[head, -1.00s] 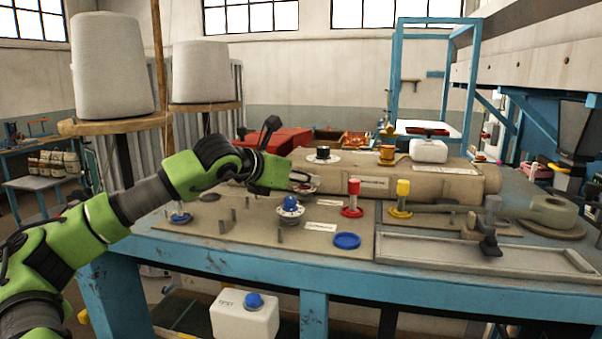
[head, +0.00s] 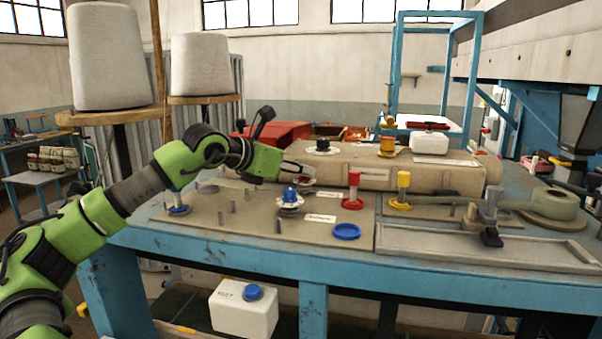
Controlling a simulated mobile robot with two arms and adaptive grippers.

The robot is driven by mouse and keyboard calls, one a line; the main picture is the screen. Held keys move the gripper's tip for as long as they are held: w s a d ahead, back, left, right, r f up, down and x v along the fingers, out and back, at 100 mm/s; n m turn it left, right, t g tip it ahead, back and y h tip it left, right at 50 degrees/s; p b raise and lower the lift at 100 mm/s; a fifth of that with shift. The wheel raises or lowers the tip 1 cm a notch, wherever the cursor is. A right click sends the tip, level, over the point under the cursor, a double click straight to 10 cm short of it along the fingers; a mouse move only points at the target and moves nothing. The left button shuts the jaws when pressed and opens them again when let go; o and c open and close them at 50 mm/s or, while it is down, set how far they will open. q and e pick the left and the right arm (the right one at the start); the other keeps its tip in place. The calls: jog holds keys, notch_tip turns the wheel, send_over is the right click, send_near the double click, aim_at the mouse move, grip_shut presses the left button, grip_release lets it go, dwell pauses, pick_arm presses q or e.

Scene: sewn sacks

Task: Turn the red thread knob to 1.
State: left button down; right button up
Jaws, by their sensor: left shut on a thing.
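My left gripper (head: 300,174) reaches in from the left over the work table, with its fingers shut on a small low knob. A little red and a pale dial edge (head: 304,183) show at its fingertips, and I take this as the red thread knob. The fingers hide most of it. I cannot read its numbers or its pointer. A taller red post on a red disc (head: 353,188) stands to the right, apart from the gripper. My right gripper is not in view.
A blue knob on a pale dial (head: 290,198) stands just in front of the gripper. A yellow post (head: 403,187), a blue disc (head: 346,232) and several short grey pins share the table. A long tan roll (head: 420,178) with a black knob (head: 322,147) lies behind.

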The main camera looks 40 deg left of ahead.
pick_arm(q)
jog(key=shift+a+r+m+h, duration=0.2)
jog(key=shift+m+h, duration=0.3)
jog(key=shift+h, duration=0.1)
jog(key=m+h, duration=0.1)
jog(key=m+h+p, duration=0.1)
jog(key=shift+w+a+g+h, duration=0.1)
jog(key=shift+a+g+h, duration=0.1)
jog(key=shift+g+h, duration=0.2)
jog(key=shift+w+a+f+m+g+h, duration=0.1)
jog(key=shift+m+g+h, duration=0.25)
jog(key=shift+m+h, duration=0.4)
jog(key=shift+f+m+g+h, duration=0.1)
jog(key=shift+m+g+h, duration=0.25)
jog(key=shift+m+h, duration=0.4)
jog(key=shift+w+m+g+h, duration=0.1)
jog(key=shift+m+g+h, duration=0.85)
jog(key=shift+m, duration=0.35)
jog(key=shift+r+m+h, duration=0.1)
jog(key=shift+m+h, duration=0.35)
jog(key=shift+m, duration=0.05)
jog(key=c, duration=1.9)
grip_release()
jog(key=shift+a+g, duration=0.1)
jog(key=shift+g, duration=0.15)
